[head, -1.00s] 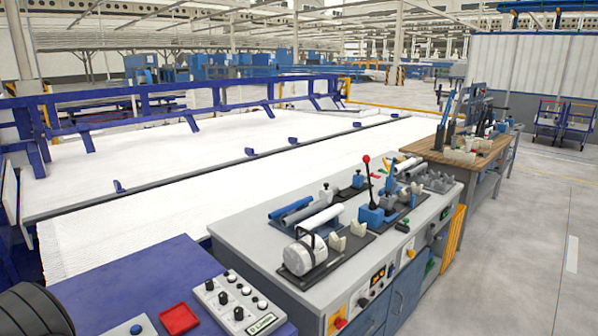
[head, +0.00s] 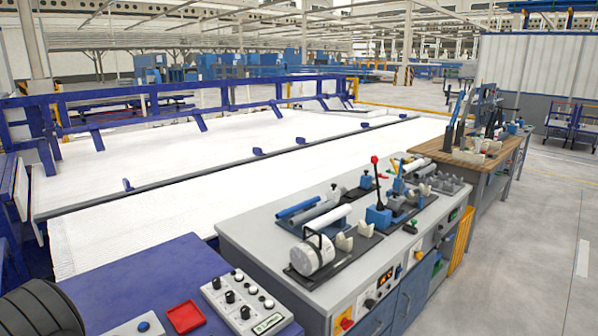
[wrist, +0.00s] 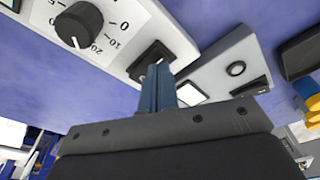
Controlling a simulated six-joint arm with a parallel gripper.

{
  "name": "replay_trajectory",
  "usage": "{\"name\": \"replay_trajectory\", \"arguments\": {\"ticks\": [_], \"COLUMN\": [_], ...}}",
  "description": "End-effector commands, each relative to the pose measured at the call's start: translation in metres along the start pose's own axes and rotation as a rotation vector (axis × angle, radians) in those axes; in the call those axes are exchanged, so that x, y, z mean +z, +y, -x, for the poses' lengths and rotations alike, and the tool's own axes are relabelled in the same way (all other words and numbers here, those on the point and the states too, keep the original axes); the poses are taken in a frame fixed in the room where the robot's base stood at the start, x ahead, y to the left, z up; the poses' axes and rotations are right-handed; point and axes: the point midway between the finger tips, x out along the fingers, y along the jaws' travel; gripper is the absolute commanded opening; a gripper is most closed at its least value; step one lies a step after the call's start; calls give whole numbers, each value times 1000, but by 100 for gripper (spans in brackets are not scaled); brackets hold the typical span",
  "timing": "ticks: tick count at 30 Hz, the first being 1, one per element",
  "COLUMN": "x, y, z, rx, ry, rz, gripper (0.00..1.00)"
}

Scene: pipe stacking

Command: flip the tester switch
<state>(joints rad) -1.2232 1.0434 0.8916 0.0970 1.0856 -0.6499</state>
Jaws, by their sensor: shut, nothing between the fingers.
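In the wrist view, a pale panel with a black dial (wrist: 80,24) marked 0, 10 and 20 hangs at the top left. A black square switch (wrist: 150,58) sits at that panel's right end. My gripper (wrist: 158,72) is shut and empty, its blue fingers together with their tips at the switch's lower edge. I cannot tell whether they touch it or which way the switch is set. My gripper does not show in the head view, and I cannot tell which unit there is the tester.
In the wrist view, a grey box (wrist: 238,68) with a round button is close right of the fingers. In the head view, a knobbed control box (head: 245,304) and red tray (head: 185,317) sit on a blue table. A grey bench (head: 262,237) holds pipes and fixtures.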

Motion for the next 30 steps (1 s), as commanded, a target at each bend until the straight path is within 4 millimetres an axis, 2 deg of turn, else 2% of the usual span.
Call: {"name": "replay_trajectory", "arguments": {"ticks": [21, 30], "x": [-9, -10], "y": [0, 0], "z": [58, 64], "rx": [1, 0], "ry": [2, 0], "rz": [0, 0], "gripper": [0, 0]}}
